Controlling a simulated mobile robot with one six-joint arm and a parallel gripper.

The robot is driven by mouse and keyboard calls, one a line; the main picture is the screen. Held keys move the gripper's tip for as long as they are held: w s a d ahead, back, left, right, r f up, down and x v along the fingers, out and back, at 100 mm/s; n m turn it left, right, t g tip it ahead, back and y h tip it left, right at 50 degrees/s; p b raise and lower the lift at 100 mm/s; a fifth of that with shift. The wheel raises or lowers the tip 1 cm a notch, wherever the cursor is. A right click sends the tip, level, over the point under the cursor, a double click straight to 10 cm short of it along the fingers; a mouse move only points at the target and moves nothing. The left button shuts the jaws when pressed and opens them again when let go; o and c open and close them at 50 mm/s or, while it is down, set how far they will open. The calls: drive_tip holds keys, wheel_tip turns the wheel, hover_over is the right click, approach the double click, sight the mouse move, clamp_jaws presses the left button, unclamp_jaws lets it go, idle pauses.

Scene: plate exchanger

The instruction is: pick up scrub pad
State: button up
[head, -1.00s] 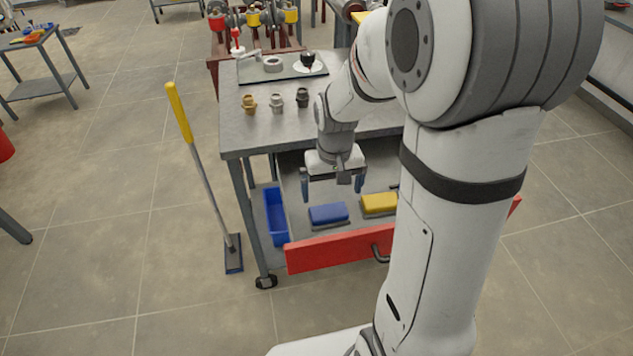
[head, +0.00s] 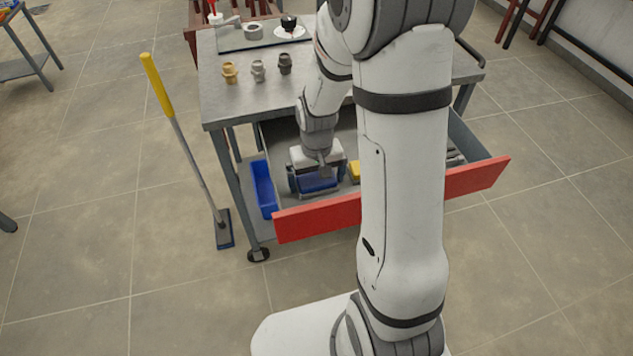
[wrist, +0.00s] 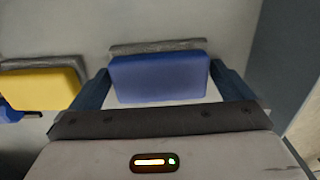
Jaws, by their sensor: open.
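A blue scrub pad (wrist: 158,78) with a grey scouring layer lies in the open drawer. It also shows in the head view (head: 318,185), partly covered by my gripper. My gripper (head: 315,190) is low in the drawer, directly over the blue pad. In the wrist view the two fingers of my gripper (wrist: 158,85) stand apart, one at each side of the pad. I cannot tell whether they touch it. A yellow scrub pad (wrist: 42,88) with a grey layer lies to the left in the wrist view. In the head view the yellow pad (head: 354,172) is mostly hidden behind my arm.
The drawer has a red front (head: 318,217) and stands out from the grey workbench (head: 250,100). A blue bin (head: 263,188) is left of the drawer. Several fittings, including a brass one (head: 230,73), stand on the bench. A yellow-handled mop (head: 188,150) stands to the left.

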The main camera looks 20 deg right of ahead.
sight(317, 178)
drive_tip(key=shift+c, duration=0.3)
drive_tip(key=c, duration=0.8)
drive_tip(key=shift+o, duration=0.2)
wheel_tip(317, 178, up, 10)
drive_tip(key=shift+p, duration=0.75)
